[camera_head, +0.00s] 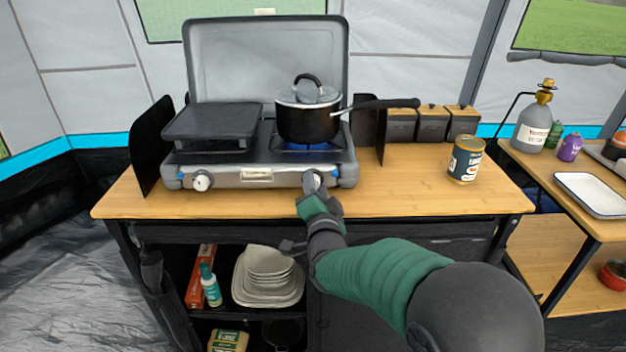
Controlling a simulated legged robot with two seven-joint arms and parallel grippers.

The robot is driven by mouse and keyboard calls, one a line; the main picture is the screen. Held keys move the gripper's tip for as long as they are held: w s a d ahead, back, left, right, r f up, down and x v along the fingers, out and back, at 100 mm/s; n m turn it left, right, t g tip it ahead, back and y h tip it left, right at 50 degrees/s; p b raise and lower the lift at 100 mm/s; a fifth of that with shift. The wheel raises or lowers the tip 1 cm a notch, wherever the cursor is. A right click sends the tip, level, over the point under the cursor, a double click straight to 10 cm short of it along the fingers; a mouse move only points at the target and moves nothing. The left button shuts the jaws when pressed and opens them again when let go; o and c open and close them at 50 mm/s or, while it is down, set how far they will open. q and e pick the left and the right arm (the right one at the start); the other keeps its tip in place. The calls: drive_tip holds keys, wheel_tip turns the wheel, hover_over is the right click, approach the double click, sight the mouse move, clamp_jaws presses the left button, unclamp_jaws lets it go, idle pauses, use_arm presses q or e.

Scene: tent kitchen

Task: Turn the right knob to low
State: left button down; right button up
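The grey camp stove (260,176) stands on the wooden table with its lid up. I cannot tell whether the fingers are closed on the knob. The left knob (202,181) is white and in plain view at the front left. A blue flame (310,147) shows on the right burner, under a black pot (308,122) with a lid. My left gripper is out of view.
The pot's long black handle (385,104) sticks out to the right. A dark can (466,159) stands on the table (420,195) at the right, with several canisters (432,122) behind. The table front between stove and can is clear. Plates (268,280) sit on the shelf below.

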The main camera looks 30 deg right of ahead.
drive_tip(key=shift+a+r, duration=0.15)
drive_tip(key=shift+a, duration=0.2)
drive_tip(key=c, duration=0.5)
drive_tip(key=shift+d, duration=0.1)
clamp_jaws()
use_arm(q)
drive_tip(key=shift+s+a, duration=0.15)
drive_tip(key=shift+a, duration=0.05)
use_arm(e)
drive_tip(key=shift+r, duration=0.1)
